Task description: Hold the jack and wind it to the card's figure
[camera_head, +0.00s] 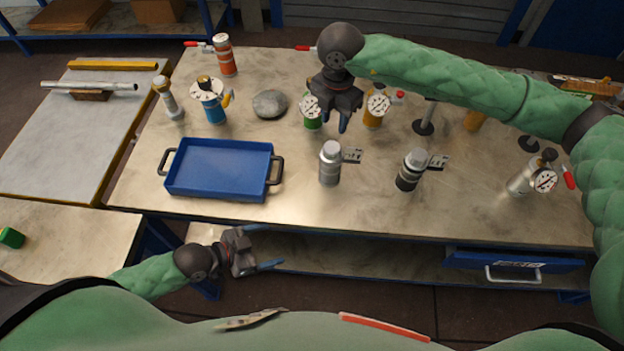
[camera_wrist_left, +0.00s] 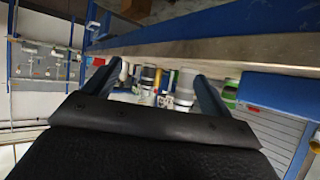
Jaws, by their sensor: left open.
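I cannot tell for sure which vessel is the jack. Two capped bottles stand near the table's front: a silver one (camera_head: 330,165) and a black-banded one (camera_head: 409,170). Each has a small marked plate beside it, one at the silver bottle (camera_head: 352,155) and one at the banded bottle (camera_head: 438,162); their figures are too small to read. My right gripper (camera_head: 335,122) hangs over the table beside a green gauge vessel (camera_head: 311,119), fingers down; its opening is unclear. My left gripper (camera_head: 262,246) is open and empty, in front of the table edge; its spread fingers show in the left wrist view (camera_wrist_left: 152,88).
A blue tray (camera_head: 220,168) lies at the table's left. Blue (camera_head: 211,104), orange (camera_head: 225,56), yellow (camera_head: 374,113) and silver (camera_head: 524,182) vessels stand around, with a grey stone (camera_head: 270,103). A drawer (camera_head: 512,262) is below. The front middle is clear.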

